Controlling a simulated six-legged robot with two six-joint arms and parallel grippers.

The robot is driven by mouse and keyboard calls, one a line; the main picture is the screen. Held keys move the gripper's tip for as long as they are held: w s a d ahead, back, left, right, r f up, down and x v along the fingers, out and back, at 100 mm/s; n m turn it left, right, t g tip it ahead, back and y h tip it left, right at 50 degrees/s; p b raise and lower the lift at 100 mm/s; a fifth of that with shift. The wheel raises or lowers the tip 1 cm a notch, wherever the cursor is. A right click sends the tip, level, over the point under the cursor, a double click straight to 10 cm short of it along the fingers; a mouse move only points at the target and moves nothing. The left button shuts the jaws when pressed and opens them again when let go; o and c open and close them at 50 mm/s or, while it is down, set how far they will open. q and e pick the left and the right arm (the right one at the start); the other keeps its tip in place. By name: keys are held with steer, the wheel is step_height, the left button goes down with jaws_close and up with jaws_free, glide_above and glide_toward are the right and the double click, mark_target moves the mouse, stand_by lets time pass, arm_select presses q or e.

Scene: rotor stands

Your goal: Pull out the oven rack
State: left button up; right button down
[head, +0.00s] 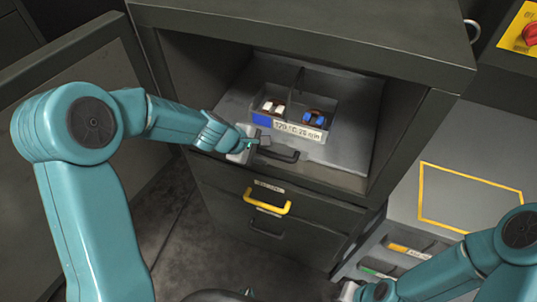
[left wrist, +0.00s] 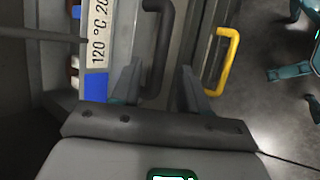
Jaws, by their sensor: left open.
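The oven rack (head: 345,142) is a grey sheet inside the open oven compartment. A dark bar handle (head: 280,155) is on its front edge. It also shows in the left wrist view (left wrist: 165,42). My left gripper (head: 255,146) is open at the left end of this handle. In the left wrist view, the near end of the handle appears between the two fingers (left wrist: 160,88), which are apart. Contact cannot be told. My right gripper (head: 350,291) is at the bottom edge, partly cut off, far from the rack.
A clear box (head: 300,128) labelled 120 °C 20 min holds white and blue parts on the rack. The oven door (head: 75,70) is open at left. Below are drawers with a yellow handle (head: 267,204) and a dark handle. A yellow-outlined grey surface (head: 465,200) lies right.

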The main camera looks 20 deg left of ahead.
arm_select(q)
steer(key=shift+x, duration=1.25)
steer(key=shift+w+d+f, duration=0.1)
jaws_close()
